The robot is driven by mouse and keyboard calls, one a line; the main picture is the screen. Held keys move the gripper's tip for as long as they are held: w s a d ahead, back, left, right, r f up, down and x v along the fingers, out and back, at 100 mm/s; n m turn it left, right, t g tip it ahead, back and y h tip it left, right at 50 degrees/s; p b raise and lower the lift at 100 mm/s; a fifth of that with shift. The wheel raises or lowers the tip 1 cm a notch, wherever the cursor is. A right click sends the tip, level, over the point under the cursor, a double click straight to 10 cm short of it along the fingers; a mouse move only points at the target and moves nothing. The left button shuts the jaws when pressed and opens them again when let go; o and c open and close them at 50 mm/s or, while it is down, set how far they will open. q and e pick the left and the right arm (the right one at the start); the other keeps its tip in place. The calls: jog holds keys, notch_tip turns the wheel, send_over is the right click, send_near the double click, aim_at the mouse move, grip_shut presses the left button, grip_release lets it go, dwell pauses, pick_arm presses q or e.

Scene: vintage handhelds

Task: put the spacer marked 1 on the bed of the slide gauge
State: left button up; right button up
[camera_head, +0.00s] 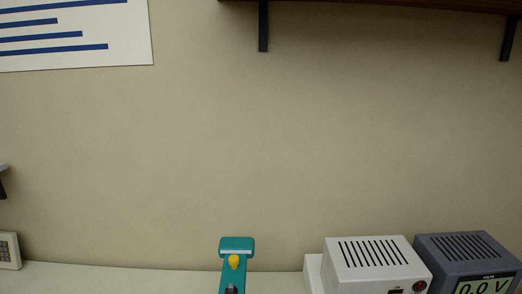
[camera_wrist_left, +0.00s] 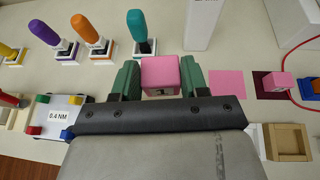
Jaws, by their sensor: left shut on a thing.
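In the left wrist view my left gripper (camera_wrist_left: 160,74) has its two green fingers shut on a pink block (camera_wrist_left: 160,68). The fingers press its left and right sides. A dark mark shows at the block's lower edge, too small to read, so I cannot tell if it is a 1. Another pink block (camera_wrist_left: 280,81) sits on a dark red square at the right. I cannot make out the slide gauge for certain in either view. My right gripper is in neither view.
A pink square (camera_wrist_left: 227,83) lies bare right of the gripper. A wooden box (camera_wrist_left: 288,142) is lower right.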

pick_arm(q)
jog(key=shift+m+h, duration=0.5)
jog(key=shift+h, duration=0.1)
jog(key=s+a+r, duration=0.1)
jog(key=r, duration=0.1)
jog(key=s+a+r, duration=0.1)
jog(key=a, duration=0.1)
jog(key=a+r, duration=0.1)
jog(key=r, duration=0.1)
jog(key=shift+s+a+r+b, duration=0.3)
jog(key=shift+s+a+b, duration=0.05)
jog(key=shift+s, duration=0.05)
jog(key=s+f+b, duration=0.1)
jog(key=s+f, duration=0.1)
jog(key=f, duration=0.2)
jog(key=s+f+b, duration=0.1)
jog(key=f+b, duration=0.1)
jog(key=f, duration=0.3)
jog(key=s+f+b, duration=0.2)
jog(key=f, duration=0.2)
jog(key=shift+s+f, duration=0.35)
jog(key=shift+f, duration=0.05)
jog(key=shift+a+f+b, duration=0.1)
jog(key=shift+f+b, duration=0.45)
jog(key=shift+f, duration=1.65)
jog(key=shift+f, duration=0.1)
jog(key=o, duration=0.6)
jog(key=shift+o, duration=0.2)
